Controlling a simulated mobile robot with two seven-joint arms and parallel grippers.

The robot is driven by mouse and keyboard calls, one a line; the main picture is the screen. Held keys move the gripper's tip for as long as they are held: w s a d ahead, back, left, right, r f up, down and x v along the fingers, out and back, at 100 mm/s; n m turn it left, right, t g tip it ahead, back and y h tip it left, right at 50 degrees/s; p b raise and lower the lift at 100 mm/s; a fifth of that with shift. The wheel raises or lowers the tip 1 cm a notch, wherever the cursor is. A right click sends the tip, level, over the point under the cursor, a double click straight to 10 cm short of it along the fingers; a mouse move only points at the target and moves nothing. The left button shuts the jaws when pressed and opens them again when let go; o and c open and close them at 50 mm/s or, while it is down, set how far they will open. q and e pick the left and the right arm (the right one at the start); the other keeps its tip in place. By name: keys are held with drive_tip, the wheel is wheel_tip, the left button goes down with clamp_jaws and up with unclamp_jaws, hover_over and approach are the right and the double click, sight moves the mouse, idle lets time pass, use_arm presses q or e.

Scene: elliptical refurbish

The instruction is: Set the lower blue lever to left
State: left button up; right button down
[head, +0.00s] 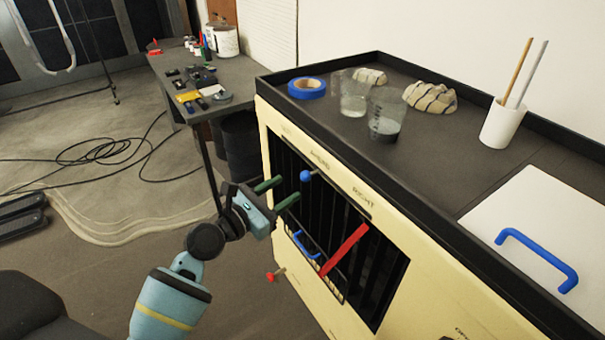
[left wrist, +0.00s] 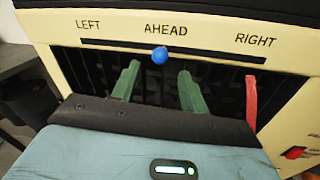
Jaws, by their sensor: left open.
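A blue ball-ended lever (head: 305,176) stands out from the upper slot of the cream cabinet's front, near the AHEAD label. In the left wrist view the blue ball (left wrist: 159,56) is directly under AHEAD, between LEFT and RIGHT. My left gripper (head: 288,189) is open with its green fingers pointing at the cabinet front. In the left wrist view the fingertips (left wrist: 158,71) are spread to either side of the ball, which appears just above and between them. Contact cannot be told. My right gripper is not in view.
A red lever (head: 345,249) slants across the dark grille, right of my gripper. A blue handle (head: 304,244) and a red knob (head: 271,276) are lower down. The cabinet's dark top (head: 437,153) holds cups and tape.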

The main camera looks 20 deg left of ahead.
sight(306, 176)
use_arm(q)
drive_tip(key=shift+x, duration=3.9)
clamp_jaws()
